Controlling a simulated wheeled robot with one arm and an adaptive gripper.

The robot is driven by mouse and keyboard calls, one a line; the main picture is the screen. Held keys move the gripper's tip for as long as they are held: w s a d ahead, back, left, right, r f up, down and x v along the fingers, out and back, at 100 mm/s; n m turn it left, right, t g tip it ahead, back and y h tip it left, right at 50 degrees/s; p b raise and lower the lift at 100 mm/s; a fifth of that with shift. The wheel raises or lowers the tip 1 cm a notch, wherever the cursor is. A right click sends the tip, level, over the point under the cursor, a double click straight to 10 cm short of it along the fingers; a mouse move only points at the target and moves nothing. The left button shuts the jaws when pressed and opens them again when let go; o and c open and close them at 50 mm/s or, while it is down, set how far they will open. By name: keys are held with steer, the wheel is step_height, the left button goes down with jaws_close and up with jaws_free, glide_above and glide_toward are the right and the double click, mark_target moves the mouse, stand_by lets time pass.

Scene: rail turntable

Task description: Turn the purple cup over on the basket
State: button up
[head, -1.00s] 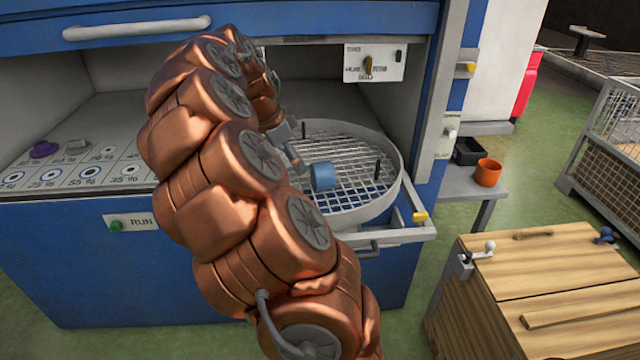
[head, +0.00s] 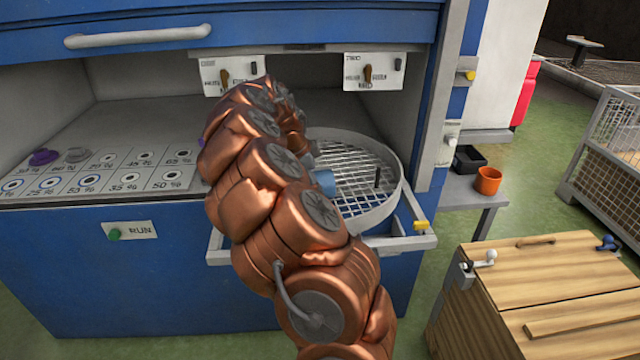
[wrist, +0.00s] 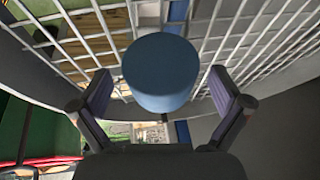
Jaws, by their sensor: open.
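A blue cup-like piece (head: 325,182) sits in the round wire basket (head: 392,200), partly behind my arm. In the wrist view the blue piece (wrist: 160,75) is between my two spread fingers, with gaps on both sides. My gripper (wrist: 162,92) is open around it; in the head view my arm hides the gripper. A small purple round piece (head: 44,157) sits on the marked panel at the left; I cannot tell whether it is a cup. A purple sliver (head: 201,143) shows at my arm's left edge, mostly hidden.
The marked panel (head: 130,182) has several numbered spots and a grey round piece (head: 76,154). Switch plates (head: 375,72) hang above the basket. An orange cup (head: 488,180) stands on a side shelf. A wooden box (head: 560,290) stands at the right.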

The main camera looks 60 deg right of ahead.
steer(key=shift+x, duration=1.35)
steer(key=shift+d+r, duration=0.1)
steer(key=c, duration=1.2)
